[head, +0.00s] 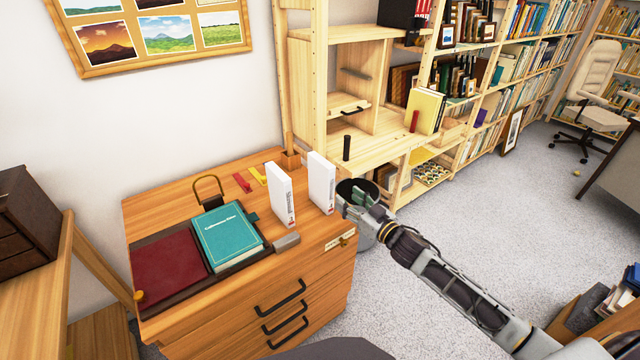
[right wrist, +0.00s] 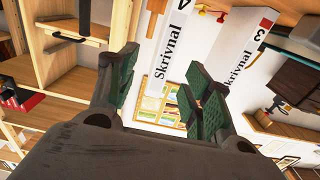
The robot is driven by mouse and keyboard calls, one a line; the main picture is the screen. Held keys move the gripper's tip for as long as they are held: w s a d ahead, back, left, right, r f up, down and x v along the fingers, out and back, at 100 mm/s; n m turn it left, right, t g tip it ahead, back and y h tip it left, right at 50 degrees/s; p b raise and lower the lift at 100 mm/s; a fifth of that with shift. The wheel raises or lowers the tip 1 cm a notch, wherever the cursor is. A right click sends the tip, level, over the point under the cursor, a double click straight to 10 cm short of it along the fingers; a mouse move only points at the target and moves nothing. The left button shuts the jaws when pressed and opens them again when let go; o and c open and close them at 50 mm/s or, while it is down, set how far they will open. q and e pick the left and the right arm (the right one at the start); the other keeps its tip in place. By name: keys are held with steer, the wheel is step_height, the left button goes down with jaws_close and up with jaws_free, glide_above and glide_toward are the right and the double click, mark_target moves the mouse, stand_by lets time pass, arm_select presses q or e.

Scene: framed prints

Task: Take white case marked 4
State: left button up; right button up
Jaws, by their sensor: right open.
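The white case marked 4 (right wrist: 172,50) shows in the right wrist view, its spine reading "Skrivnal", between the finger directions of my open right gripper (right wrist: 158,88). A second white case marked 3 (right wrist: 240,50) stands to its right there. In the head view both cases stand upright on the wooden drawer cabinet; the right-hand one (head: 322,183), nearest my right gripper (head: 352,203), appears to be the case marked 4. The other case (head: 281,195) stands left of it with a gap. I cannot tell whether the fingers touch the case. My left gripper is not in view.
The cabinet top (head: 150,205) also holds a teal book (head: 228,238), a dark red book (head: 168,268), and small red and yellow items. A dark bin (head: 362,235) stands beside the cabinet. A wooden shelf (head: 350,55) rises behind.

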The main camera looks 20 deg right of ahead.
mark_target(334, 187)
steer(key=shift+w, duration=0.1)
steer(key=shift+x, duration=3.05)
steer(key=shift+b+x, duration=0.35)
steer(key=shift+x, duration=0.6)
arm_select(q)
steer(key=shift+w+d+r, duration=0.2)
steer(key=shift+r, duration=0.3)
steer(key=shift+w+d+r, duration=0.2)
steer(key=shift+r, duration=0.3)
arm_select(e)
steer(key=shift+w+a, duration=0.1)
steer(key=shift+w, duration=0.1)
steer(key=shift+w+a, duration=0.1)
steer(key=shift+w, duration=0.05)
